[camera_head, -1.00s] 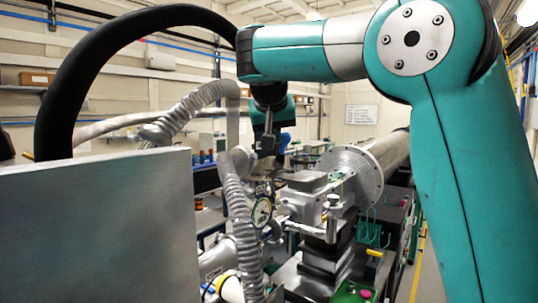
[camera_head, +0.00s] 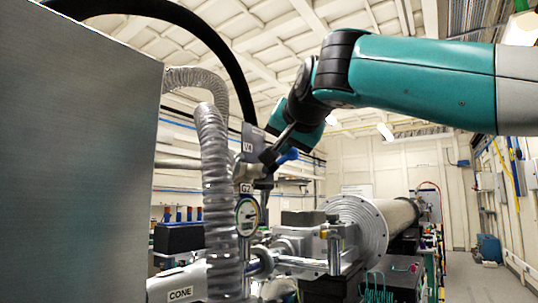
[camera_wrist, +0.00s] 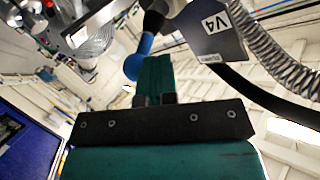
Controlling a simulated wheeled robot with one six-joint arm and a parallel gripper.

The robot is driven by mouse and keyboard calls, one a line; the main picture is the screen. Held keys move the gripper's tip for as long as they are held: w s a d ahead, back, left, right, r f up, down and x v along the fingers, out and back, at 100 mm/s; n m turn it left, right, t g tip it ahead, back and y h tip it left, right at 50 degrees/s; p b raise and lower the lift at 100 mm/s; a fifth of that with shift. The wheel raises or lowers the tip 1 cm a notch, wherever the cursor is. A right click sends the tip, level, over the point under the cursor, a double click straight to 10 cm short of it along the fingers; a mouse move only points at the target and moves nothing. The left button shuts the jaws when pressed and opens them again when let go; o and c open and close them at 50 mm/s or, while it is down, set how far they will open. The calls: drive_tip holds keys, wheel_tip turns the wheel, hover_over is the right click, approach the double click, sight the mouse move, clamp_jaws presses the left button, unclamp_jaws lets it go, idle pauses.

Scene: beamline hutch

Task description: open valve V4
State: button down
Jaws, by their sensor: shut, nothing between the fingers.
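Valve V4 has a white label reading V4 (camera_head: 248,147) on a grey plate, near the middle of the head view; the label also shows in the wrist view (camera_wrist: 215,22). A blue valve handle (camera_head: 288,155) sticks out to the right below the label. In the wrist view the rounded blue handle (camera_wrist: 140,60) is just beyond and left of my fingertips. My gripper (camera_head: 272,154) is shut and empty, close beside the handle; I cannot tell whether it touches. Its closed fingers show in the wrist view (camera_wrist: 157,65). The valve body is partly hidden behind my gripper.
A large grey panel (camera_head: 75,160) blocks the left of the head view. A ribbed metal hose (camera_head: 217,190) and a round gauge (camera_head: 247,215) marked G2 stand near the valve. A flanged cylinder (camera_head: 360,232) lies to the right. Floor is clear at far right.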

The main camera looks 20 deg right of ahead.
drive_tip(key=shift+w+a, duration=0.45)
drive_tip(key=shift+w, duration=0.15)
drive_tip(key=shift+p, duration=0.4)
